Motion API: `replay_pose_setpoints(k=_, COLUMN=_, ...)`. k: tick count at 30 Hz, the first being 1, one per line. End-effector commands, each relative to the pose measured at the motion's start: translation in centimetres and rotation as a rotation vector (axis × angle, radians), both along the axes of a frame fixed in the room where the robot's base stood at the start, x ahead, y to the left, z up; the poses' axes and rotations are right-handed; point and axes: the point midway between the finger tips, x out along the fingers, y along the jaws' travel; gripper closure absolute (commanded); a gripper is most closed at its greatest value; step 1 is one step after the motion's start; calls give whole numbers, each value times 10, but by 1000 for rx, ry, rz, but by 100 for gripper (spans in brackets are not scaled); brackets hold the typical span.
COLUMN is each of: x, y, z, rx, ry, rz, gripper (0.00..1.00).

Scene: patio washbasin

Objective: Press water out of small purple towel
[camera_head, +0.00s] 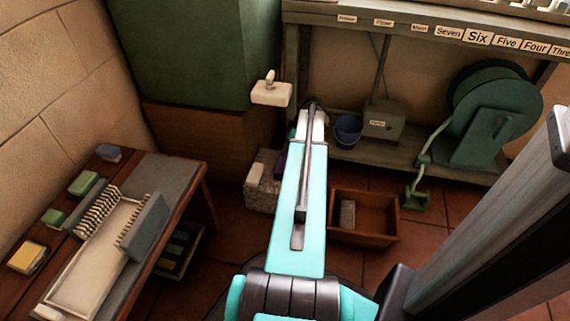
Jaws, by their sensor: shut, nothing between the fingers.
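A small patch of purple (281,164) shows at the left edge of my arm, by the speckled stone block (262,196). It may be the small purple towel, but my arm hides most of it, so I cannot tell its shape or whether it is wet. My arm reaches away from me across the middle of the view. My gripper is hidden behind its far end, so its fingers do not show.
A bench with brush racks and a pale tray (92,272) stands at left. A wooden box (364,219) lies on the tiled floor. A blue bucket (348,131) and a green hose reel (490,115) stand at the back right. A white fitting (271,93) juts out ahead.

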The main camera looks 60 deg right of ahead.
Motion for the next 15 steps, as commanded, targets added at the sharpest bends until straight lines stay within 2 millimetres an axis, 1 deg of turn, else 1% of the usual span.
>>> replay_pose_setpoints(k=1, x=0, y=0, z=6, rx=0, ry=0, rz=0, gripper=100)
replay_pose_setpoints(k=15, x=0, y=0, z=37, rx=0, ry=0, rz=1, gripper=100)
